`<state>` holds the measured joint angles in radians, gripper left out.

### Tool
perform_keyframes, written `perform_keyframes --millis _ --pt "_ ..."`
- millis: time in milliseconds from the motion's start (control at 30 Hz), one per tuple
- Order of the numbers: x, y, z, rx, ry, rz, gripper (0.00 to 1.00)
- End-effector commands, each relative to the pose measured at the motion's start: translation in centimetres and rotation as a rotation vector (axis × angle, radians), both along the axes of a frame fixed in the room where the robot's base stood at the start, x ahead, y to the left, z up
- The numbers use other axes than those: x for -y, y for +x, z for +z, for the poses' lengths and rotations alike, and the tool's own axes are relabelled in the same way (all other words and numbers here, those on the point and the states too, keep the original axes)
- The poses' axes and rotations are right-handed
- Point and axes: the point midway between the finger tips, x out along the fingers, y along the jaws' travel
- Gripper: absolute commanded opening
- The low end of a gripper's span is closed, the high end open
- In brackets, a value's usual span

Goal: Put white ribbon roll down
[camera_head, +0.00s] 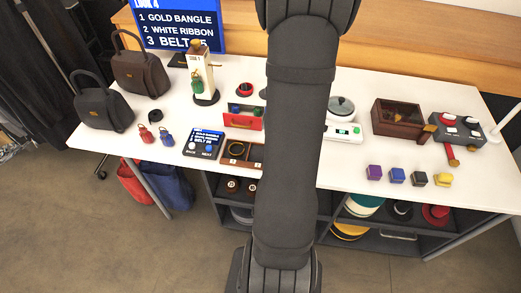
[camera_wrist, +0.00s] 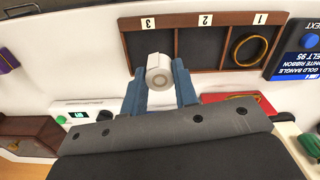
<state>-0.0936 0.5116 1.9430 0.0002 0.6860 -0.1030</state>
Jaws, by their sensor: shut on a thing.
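The white ribbon roll (camera_wrist: 158,72) is in the wrist view, between the blue fingertips of my gripper (camera_wrist: 160,82), which is shut on it. In the picture the roll overlaps the edge of compartment 3 of the wooden tray (camera_wrist: 190,17); its height above the tray cannot be told. The tray has compartments marked 3, 2 and 1. A gold bangle (camera_wrist: 236,58) lies in compartment 1, and compartment 2 looks empty. In the head view my arm hides the gripper, the roll and part of the tray (camera_head: 226,161).
A screen (camera_head: 180,22) lists gold bangle, white ribbon and belt. Near the tray are a tilted button panel (camera_head: 204,143), a red open box (camera_head: 243,122) and a white scale (camera_head: 343,132). Colored small boxes (camera_head: 397,175) stand at the right front. Bags (camera_head: 103,108) stand at left.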

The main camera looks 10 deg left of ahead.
Motion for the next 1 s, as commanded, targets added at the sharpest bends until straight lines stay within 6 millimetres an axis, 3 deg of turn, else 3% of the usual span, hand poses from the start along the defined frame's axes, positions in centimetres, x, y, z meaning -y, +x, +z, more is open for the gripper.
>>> perform_keyframes --millis 100,333,567,833,1000 --pt "-2.9 0.8 -1.8 -0.004 -0.001 0.006 0.06" --pt "-6.5 2.0 -4.1 -0.002 0.000 0.002 0.06" --pt "-7.2 2.2 -5.0 -0.002 0.000 -0.001 0.06" --pt "-7.2 2.2 -8.3 -0.003 -0.001 -0.001 0.06" --pt "-7.2 2.2 -8.5 0.000 0.000 -0.001 0.06"
